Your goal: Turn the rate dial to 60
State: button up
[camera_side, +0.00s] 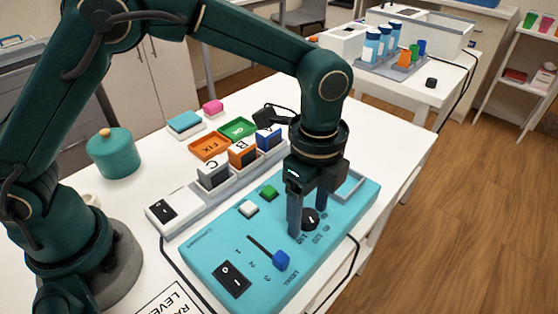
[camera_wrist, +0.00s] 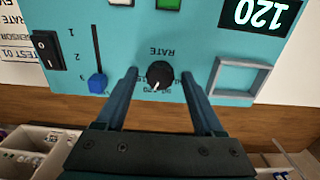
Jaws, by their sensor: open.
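The rate dial (camera_wrist: 160,75) is a round black knob with a white pointer mark, on a light blue panel (camera_wrist: 205,40). In the wrist view its mark points towards the bottom, slightly left. The scale numbers beside it are too small to read surely. It also shows in the side view (camera_side: 311,219), partly behind a finger. My gripper (camera_wrist: 159,73) is open, with one finger on each side of the dial and gaps between. In the side view my gripper (camera_side: 309,216) points down at the panel. A black display (camera_wrist: 256,14) shows 120.
A blue-knobbed level slider (camera_side: 281,261) and a black rocker switch (camera_side: 231,279) are on the panel, with white and green buttons (camera_side: 269,192). A raised grey square frame (camera_wrist: 239,78) lies beside the dial. Lettered blocks (camera_side: 242,153) stand in a rack behind the panel.

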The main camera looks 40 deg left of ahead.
grip_shut()
jog(key=shift+n, duration=0.3)
jog(key=n, duration=0.9)
jog(key=shift+r, duration=0.1)
jog(key=n, duration=0.4)
jog(key=shift+n, duration=2.1)
grip_release()
